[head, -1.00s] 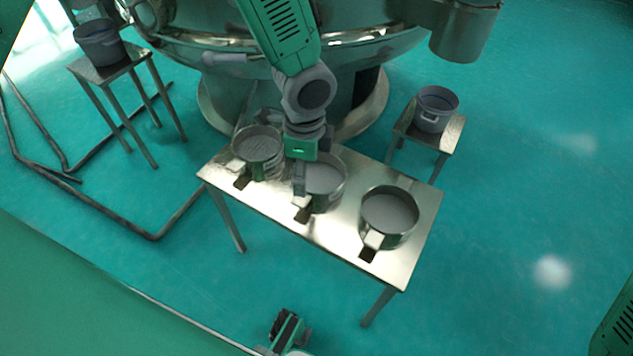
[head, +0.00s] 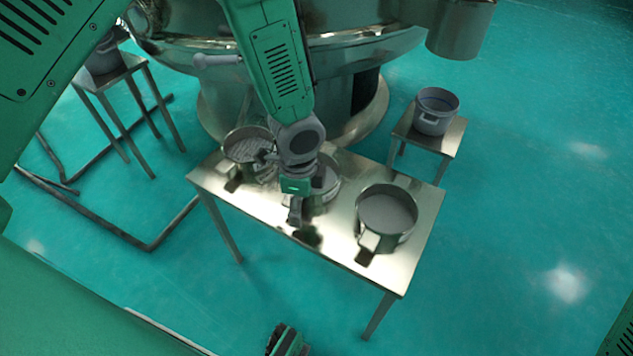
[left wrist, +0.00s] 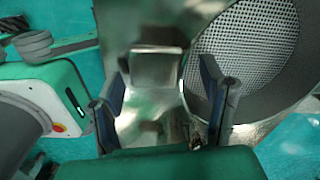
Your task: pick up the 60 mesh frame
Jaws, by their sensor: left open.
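Three round metal sieve frames stand on a steel table: a left one (head: 245,146), a middle one (head: 327,186) partly hidden by my left arm, and a right one (head: 387,211). Each has a handle at its front. I cannot read which is 60 mesh. My left gripper (head: 296,212) is low over the front of the middle frame. In the left wrist view the open left gripper (left wrist: 163,105) has a finger on each side of a flat metal tab (left wrist: 156,68). A mesh disc (left wrist: 247,45) lies to the right. My right gripper (head: 286,342) is cut off at the bottom edge.
The steel table (head: 335,248) has bare room between the middle and right frames. A large round metal machine (head: 350,45) stands behind it. Grey buckets sit on side stools, one at right (head: 436,110) and one at left (head: 104,60). Pipes run along the floor at left.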

